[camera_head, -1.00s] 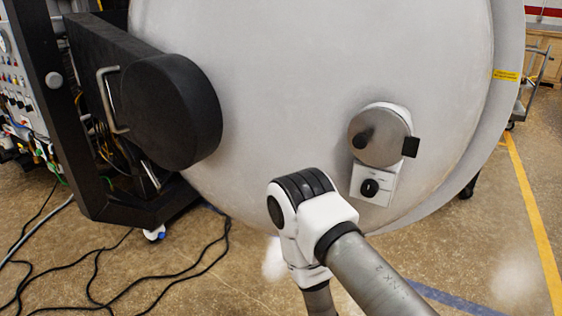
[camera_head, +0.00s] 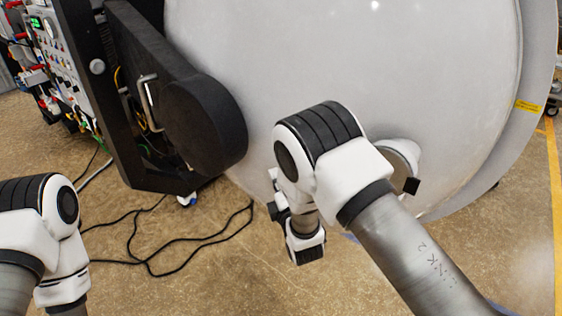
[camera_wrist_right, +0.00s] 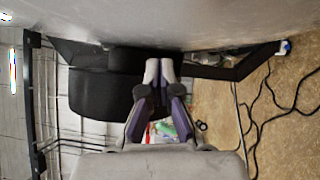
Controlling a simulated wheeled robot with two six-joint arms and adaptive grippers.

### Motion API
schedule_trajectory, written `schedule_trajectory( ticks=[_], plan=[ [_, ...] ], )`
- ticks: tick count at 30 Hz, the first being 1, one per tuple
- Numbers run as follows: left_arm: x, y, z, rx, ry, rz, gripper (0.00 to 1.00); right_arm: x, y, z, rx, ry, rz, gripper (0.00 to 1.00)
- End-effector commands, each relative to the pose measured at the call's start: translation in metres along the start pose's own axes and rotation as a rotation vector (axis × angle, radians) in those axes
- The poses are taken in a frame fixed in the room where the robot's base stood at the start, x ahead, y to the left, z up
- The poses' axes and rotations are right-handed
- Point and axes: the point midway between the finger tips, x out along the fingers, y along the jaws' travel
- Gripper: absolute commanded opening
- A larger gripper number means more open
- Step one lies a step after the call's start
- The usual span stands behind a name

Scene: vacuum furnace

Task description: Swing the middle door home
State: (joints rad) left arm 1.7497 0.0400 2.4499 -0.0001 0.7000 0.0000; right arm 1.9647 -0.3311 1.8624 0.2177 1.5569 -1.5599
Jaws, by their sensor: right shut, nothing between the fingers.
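The large pale grey domed door (camera_head: 420,60) fills the upper middle of the head view. A thick black hinge arm with a round end (camera_head: 205,125) stands at its left. In the wrist view the door's grey surface (camera_wrist_right: 200,22) runs along the top. My right gripper (camera_wrist_right: 160,72) is shut and empty there, its fingertips just below that surface; I cannot tell whether they touch it. In the head view my right arm covers most of the gripper and part of the door. My left arm shows at the left edge, its gripper out of view.
A bent metal handle (camera_head: 149,103) is on the black hinge arm. A control panel (camera_head: 50,60) with coloured fittings stands at far left. Black cables (camera_head: 185,262) lie on the brown floor. A round port cover (camera_head: 402,155) is partly hidden by my right arm.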

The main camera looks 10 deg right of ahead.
Motion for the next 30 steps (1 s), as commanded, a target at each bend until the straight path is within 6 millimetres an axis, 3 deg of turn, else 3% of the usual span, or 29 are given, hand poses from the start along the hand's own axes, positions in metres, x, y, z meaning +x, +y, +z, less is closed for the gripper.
schedule_trajectory(
  ticks=[3, 9, 23, 30],
  plan=[
    [0.001, 0.0, 0.0, 0.0, 0.0, 0.0, 0.4, 0.025, 0.0, 0.004, 0.002, -0.004, 0.003, 0.0],
    [0.0, 0.0, 0.0, 0.0, 0.0, 0.0, 0.4, 0.044, 0.0, 0.025, 0.001, -0.002, -0.001, 0.0],
    [0.0, 0.0, 0.0, 0.0, 0.0, 0.0, 0.4, 0.048, -0.001, 0.03, 0.001, -0.001, -0.001, 0.0],
    [0.007, 0.0, 0.0, 0.0, 0.0, 0.0, 0.4, 0.049, -0.004, 0.049, 0.003, 0.003, 0.001, 0.0]
  ],
)
